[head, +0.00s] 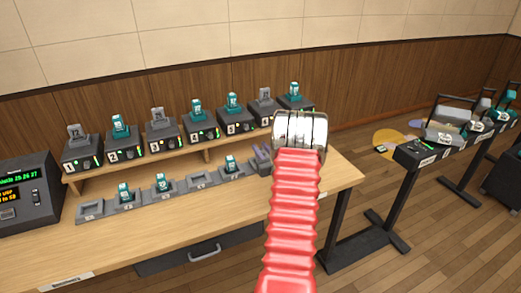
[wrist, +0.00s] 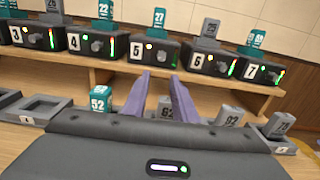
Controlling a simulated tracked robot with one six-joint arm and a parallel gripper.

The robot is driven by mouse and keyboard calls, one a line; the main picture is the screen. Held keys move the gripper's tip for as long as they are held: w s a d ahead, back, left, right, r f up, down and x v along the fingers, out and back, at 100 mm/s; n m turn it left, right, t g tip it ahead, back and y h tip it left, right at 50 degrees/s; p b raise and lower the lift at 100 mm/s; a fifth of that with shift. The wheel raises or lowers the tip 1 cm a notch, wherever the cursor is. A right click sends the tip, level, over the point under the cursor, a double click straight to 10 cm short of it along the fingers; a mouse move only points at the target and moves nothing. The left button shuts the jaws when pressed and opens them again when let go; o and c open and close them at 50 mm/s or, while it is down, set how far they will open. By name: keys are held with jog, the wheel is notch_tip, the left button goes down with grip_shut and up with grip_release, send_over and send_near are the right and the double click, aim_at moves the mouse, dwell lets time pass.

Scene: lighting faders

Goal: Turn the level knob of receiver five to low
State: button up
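Receiver five (wrist: 155,47) is a black box marked 5 on the raised wooden shelf, with a teal pack marked 27 (wrist: 159,18) on top. It also shows in the head view (head: 236,122). Its small dark level knob (wrist: 163,52) is on the front face; its pointer direction is too small to tell. My gripper (wrist: 160,76) has two purple fingers spread apart with nothing between them. In the wrist view the fingertips lie just below and in front of receiver five, apart from the knob as far as I can tell. In the head view my wrist hides most of the gripper.
Similar receivers stand close on both sides, including receiver four (wrist: 93,43) and receiver six (wrist: 210,60). Below them is a row of grey charging cradles (head: 90,209) with several packs. A dark console (head: 28,190) stands at left. The front bench top (head: 200,225) is clear.

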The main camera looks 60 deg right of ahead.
jog(key=w+a+r+m+g+y, duration=0.1)
jog(key=w+a+r+m+g, duration=0.1)
jog(key=w+a+r+m, duration=0.45)
jog(key=w+a+r+m+g+y, duration=0.1)
jog(key=w+a+r+m, duration=0.25)
jog(key=a+r, duration=0.55)
jog(key=s+a+r+m+g+y, duration=0.15)
jog(key=a+m, duration=0.35)
jog(key=a, duration=0.8)
jog(key=s+a+r+m+g+y, duration=0.1)
jog(key=s+a+m, duration=0.35)
jog(key=a, duration=0.45)
jog(key=s+a+r+m+g+y, duration=0.15)
jog(key=s+a+m, duration=0.3)
jog(key=a, duration=0.45)
jog(key=s+a+f+m+g+y, duration=0.2)
jog(key=s+a+m, duration=0.4)
jog(key=s+a, duration=0.9)
jog(key=s+g+y, duration=0.1)
jog(key=s, duration=0.1)
jog(key=shift+s, duration=0.3)
jog(key=shift+o, duration=0.8)
